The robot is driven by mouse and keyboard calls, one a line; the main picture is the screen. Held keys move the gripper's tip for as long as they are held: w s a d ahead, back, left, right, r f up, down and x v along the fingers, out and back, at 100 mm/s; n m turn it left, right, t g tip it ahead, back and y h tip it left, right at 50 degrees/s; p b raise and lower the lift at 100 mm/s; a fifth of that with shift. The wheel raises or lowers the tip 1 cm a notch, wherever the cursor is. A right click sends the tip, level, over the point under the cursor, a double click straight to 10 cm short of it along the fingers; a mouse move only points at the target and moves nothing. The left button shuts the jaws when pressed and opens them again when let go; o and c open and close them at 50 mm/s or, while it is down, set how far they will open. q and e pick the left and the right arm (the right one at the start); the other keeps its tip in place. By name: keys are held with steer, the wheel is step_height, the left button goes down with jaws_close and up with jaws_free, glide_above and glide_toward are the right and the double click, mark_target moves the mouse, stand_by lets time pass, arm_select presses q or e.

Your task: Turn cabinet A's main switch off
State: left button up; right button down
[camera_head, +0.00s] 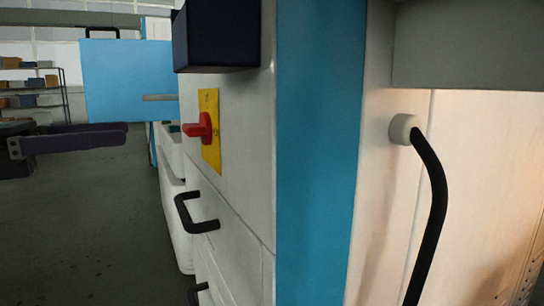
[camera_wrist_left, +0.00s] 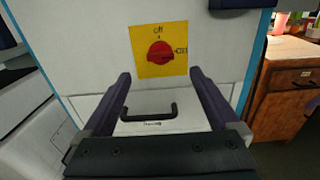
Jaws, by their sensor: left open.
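The main switch is a red rotary knob (camera_head: 199,130) on a yellow plate (camera_head: 211,99) on the pale cabinet front. In the left wrist view the knob (camera_wrist_left: 160,52) faces me, with "off" printed above it and a blurred mark to its right. Its grip bar looks roughly level, pointing towards the right mark. My left gripper (camera_head: 122,131) is open and empty, out in front of the cabinet and apart from the knob. In the left wrist view its fingertips (camera_wrist_left: 160,76) stand apart, just below the plate. My right gripper is not in view.
A black handle (camera_head: 195,212) juts out below the switch, and a dark box (camera_head: 216,36) sticks out above it. A blue panel (camera_head: 128,80) stands behind. A long black handle (camera_head: 430,200) is at right. Open floor (camera_head: 90,220) lies left.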

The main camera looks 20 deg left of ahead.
mark_target(184, 127)
arm_select(q)
steer(key=x, duration=0.9)
steer(key=shift+w+d, duration=0.25)
steer(key=shift+d, duration=0.05)
steer(key=c, duration=1.4)
